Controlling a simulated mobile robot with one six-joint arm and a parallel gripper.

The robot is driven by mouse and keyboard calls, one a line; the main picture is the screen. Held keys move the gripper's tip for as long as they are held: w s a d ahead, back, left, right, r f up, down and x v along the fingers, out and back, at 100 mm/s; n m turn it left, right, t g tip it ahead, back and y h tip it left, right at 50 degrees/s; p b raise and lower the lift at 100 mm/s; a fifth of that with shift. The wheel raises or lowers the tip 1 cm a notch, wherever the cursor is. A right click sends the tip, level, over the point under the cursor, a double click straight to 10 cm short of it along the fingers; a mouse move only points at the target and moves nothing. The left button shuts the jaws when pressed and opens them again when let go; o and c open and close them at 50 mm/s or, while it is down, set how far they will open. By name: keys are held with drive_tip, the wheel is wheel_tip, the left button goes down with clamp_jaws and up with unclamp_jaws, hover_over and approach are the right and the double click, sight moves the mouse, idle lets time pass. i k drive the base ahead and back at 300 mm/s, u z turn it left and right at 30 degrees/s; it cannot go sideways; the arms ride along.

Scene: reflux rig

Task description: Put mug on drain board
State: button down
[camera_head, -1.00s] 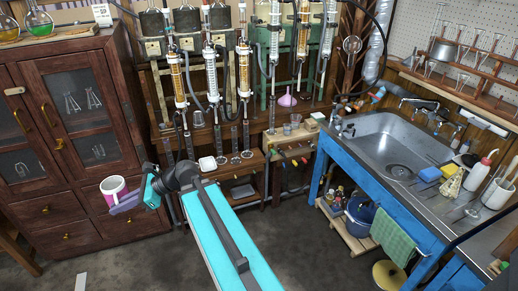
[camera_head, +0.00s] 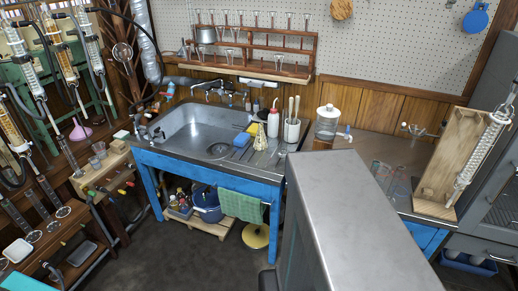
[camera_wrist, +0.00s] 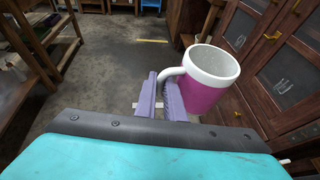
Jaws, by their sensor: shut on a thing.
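The mug, magenta with a white rim and white handle, shows in the wrist view (camera_wrist: 210,85). My gripper (camera_wrist: 162,92), with its lilac fingers, is shut on the mug's handle. The mug hangs off the fingers' right side, roughly upright, above the floor, and its inside looks empty. Neither mug nor gripper shows in the head view now. The drain board (camera_head: 242,158) is the ridged steel surface just right of the sink basin (camera_head: 190,128) in the head view.
A blue sponge (camera_head: 242,139), a yellow sponge (camera_head: 254,129), a tan cone-shaped thing (camera_head: 262,146), a squeeze bottle (camera_head: 273,122) and a white brush holder (camera_head: 292,130) stand around the drain board. A grey metal box-like surface (camera_head: 350,210) fills the lower right. Wooden cabinets (camera_wrist: 270,50) stand close beyond the mug.

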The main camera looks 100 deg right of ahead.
sight(267, 166)
drive_tip(key=z, duration=5.05)
drive_tip(key=i, duration=0.1)
drive_tip(key=u, duration=3.15)
drive_tip(key=i, duration=0.6)
drive_tip(key=z, duration=0.15)
drive_tip(key=k, duration=0.55)
